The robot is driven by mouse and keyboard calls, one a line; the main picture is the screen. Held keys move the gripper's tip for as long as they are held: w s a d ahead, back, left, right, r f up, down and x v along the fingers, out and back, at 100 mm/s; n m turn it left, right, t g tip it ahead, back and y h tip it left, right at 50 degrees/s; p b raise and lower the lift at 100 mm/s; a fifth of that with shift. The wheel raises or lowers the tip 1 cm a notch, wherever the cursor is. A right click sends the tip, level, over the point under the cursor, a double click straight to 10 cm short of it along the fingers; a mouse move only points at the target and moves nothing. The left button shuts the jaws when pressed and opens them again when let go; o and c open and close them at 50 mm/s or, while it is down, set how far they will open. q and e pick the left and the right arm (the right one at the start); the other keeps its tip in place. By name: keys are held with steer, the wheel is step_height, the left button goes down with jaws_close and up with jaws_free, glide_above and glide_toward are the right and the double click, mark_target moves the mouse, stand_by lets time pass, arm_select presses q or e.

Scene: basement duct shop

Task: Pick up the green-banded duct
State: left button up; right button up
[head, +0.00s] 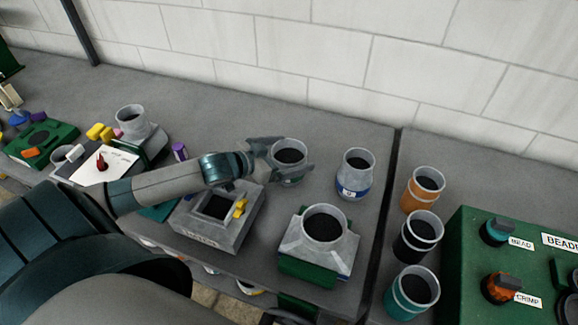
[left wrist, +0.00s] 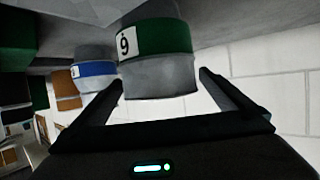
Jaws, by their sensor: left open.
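The green-banded duct (head: 290,157) is a grey, open-topped cylinder standing on the grey bench, upright. In the left wrist view the duct (left wrist: 158,75) shows upside down, with a dark green band and a white numbered label. My left gripper (head: 284,157) is open, with one finger at the duct's far left side and the other across its near side. In the left wrist view the duct lies between the two fingertips, with gaps visible beside it; contact cannot be made out. My right gripper is not in view.
A blue-banded duct (head: 355,173) stands to the right. Orange (head: 423,188), black (head: 417,236) and teal (head: 411,292) cylinders stand beyond the bench seam. A grey box (head: 220,240) and a square-to-round fitting (head: 322,245) sit nearer. A green machine (head: 465,255) is at far right.

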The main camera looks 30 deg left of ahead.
mark_target(289, 160)
arm_select(q)
steer(key=c, duration=1.7)
steer(key=shift+o, duration=0.2)
steer(key=shift+r, duration=0.1)
step_height(289, 160, up, 10)
steer(key=b, duration=0.3)
